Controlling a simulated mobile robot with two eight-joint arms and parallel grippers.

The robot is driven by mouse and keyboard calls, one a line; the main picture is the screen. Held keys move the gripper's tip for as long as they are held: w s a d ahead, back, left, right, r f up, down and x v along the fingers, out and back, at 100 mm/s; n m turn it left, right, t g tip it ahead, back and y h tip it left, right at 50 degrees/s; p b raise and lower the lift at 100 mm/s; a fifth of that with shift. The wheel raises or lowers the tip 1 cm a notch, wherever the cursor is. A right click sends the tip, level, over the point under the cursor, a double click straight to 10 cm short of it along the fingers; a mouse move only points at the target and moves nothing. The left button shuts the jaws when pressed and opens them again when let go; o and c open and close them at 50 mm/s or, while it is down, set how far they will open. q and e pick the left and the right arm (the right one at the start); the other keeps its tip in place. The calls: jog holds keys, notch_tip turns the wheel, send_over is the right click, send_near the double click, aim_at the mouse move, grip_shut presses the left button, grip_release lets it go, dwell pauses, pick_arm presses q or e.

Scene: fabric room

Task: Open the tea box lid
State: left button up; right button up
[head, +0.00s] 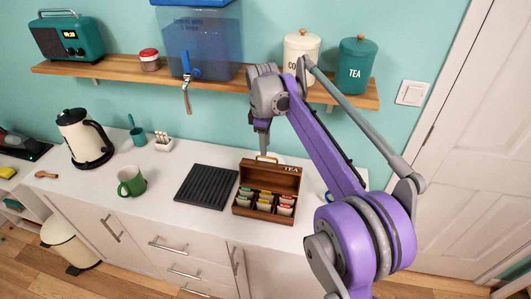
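The wooden tea box (263,218) stands on the white counter, and its open compartments hold several tea bags. Its lid (270,176), marked TEA, stands raised at the back of the box. A yellow handle (266,158) shows at the lid's top edge. My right gripper (263,150) points down at the lid's top edge, close to the handle. Whether it touches the lid, and whether its fingers are open or shut, I cannot tell. My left gripper is not in view.
A black ribbed tray (206,186) lies left of the box, with a green mug (131,181) and a kettle (85,138) farther left. Above, a wooden shelf (215,83) carries a water dispenser (205,40) and canisters.

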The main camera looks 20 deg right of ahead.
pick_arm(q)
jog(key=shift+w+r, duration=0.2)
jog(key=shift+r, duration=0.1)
pick_arm(e)
notch_tip(320, 180, up, 4)
jog(key=shift+s+a+r, duration=0.1)
jog(key=shift+s+r, duration=0.05)
jog(key=shift+r+m, duration=0.15)
jog(key=shift+m, duration=0.15)
jog(key=c, duration=0.4)
jog(key=shift+r+m, duration=0.25)
jog(key=shift+m, duration=0.35)
grip_shut()
jog(key=shift+w+d+r+m+t+h+b, duration=1)
jog(key=shift+r+m, duration=2.2)
jog(key=shift+m, duration=4.9)
jog(key=a+b+x, duration=0.1)
jog(key=b+x, duration=0.1)
jog(key=x, duration=1.7)
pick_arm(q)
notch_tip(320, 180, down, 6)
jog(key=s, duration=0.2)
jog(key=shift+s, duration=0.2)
pick_arm(e)
jog(key=shift+s+a, duration=0.55)
jog(key=shift+s, duration=0.35)
jog(key=shift+s+a, duration=0.5)
jog(key=shift+s, duration=0.4)
